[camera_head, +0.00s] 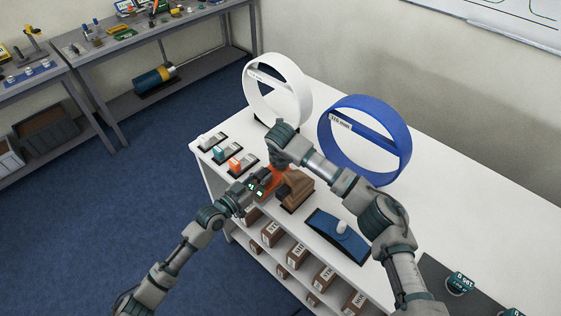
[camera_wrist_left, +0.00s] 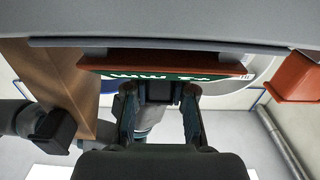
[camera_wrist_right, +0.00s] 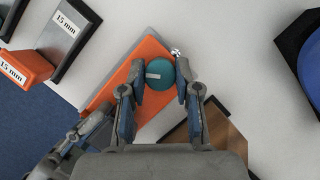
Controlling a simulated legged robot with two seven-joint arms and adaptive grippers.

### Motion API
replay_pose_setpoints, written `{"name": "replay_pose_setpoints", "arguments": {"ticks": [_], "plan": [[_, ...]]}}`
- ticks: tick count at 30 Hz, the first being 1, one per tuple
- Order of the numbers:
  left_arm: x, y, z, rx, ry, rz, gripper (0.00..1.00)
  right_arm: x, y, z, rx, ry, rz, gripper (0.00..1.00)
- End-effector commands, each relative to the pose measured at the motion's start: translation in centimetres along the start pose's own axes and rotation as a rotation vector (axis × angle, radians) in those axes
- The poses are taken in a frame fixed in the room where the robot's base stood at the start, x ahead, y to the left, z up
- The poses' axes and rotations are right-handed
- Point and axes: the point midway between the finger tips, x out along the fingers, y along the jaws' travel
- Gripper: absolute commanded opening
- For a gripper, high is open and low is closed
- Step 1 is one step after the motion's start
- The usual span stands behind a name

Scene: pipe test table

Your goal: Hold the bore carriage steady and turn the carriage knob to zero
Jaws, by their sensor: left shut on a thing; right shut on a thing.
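The orange bore carriage (camera_wrist_right: 140,78) lies under my right gripper in the right wrist view. Its round teal knob (camera_wrist_right: 160,76) bears a short pale mark, and my right gripper (camera_wrist_right: 161,94) is shut on it with a finger on either side. In the head view the carriage (camera_head: 276,171) is mostly hidden beneath my right gripper (camera_head: 279,158). My left gripper (camera_head: 265,184) reaches it from the left, low and level. In the left wrist view my left gripper (camera_wrist_left: 159,92) is shut on the carriage's dark lower part, below its red-orange edge and green scale strip. The scale reading is not legible.
A brown block (camera_head: 293,190) stands close to the grippers. A white ring (camera_head: 303,94) and a blue ring (camera_head: 397,134) stand behind. The white table's front edge is near my left arm.

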Motion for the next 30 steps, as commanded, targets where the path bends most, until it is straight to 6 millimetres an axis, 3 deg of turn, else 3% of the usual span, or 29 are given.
{"name": "replay_pose_setpoints", "arguments": {"ticks": [15,30], "plan": [[-0.05,0.06,0.09,-0.001,-0.001,0.001,0.0,0.1,-0.2,0.29,0.422,0.004,-0.181,0.0],[-0.04,0.05,0.1,-0.001,-0.002,0.001,0.0,0.15,-0.24,0.35,0.601,0.007,-0.254,0.0]]}}
